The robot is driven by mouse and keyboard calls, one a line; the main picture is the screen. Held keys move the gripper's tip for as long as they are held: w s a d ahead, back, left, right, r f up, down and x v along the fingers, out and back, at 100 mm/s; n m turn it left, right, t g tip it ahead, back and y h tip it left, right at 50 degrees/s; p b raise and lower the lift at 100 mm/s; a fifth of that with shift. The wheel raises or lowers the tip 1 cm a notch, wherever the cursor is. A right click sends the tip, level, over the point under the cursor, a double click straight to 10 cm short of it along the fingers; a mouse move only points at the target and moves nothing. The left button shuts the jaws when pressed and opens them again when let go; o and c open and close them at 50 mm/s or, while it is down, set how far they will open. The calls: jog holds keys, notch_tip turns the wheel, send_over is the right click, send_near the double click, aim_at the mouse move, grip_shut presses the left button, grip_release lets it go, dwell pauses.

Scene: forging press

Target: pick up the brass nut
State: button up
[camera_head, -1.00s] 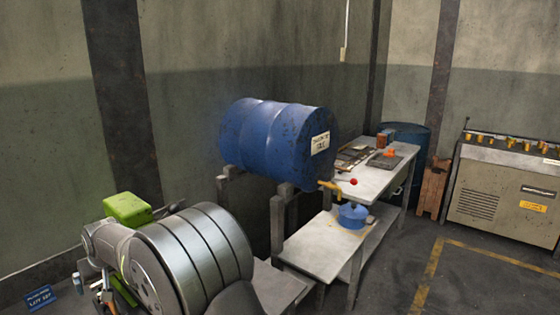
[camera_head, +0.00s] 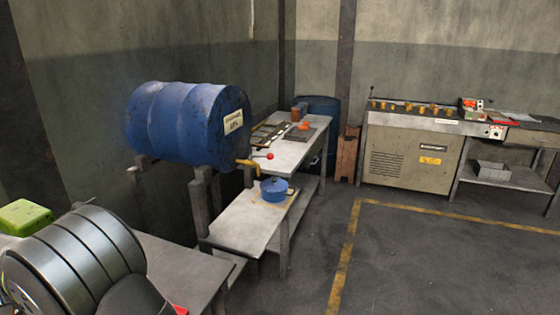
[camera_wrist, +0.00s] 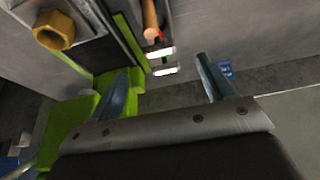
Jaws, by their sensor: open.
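A brass-coloured hexagonal nut (camera_wrist: 54,31) shows at the upper left of the wrist view, on or against a pale grey square piece. My gripper (camera_wrist: 162,64) is open, with its two fingers apart and nothing between them. The nut lies beyond and to the left of the left finger, apart from it. In the head view my gripper is out of view. There, several small brass-coloured pieces (camera_head: 403,107) stand on top of a beige machine at the right, too small to tell their shape.
A bright green object (camera_wrist: 85,125) lies close by the left finger in the wrist view; a wooden handle (camera_wrist: 151,18) lies at the top. In the head view, a blue drum (camera_head: 185,122) lies above a bench with a blue pot (camera_head: 274,190). Open floor (camera_head: 420,260) is at right.

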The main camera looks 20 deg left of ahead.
jog(key=shift+c, duration=0.6)
jog(key=w+d+r+m+t+h, duration=0.1)
jog(key=w+d+r+m+t, duration=0.2)
jog(key=w+d+r+m, duration=0.6)
jog(key=shift+n, duration=0.9)
jog(key=x, duration=1.4)
jog(key=shift+s+a+f, duration=0.1)
jog(key=shift+s, duration=0.1)
jog(key=x, duration=0.5)
jog(key=shift+w, duration=0.3)
jog(key=c, duration=1.4)
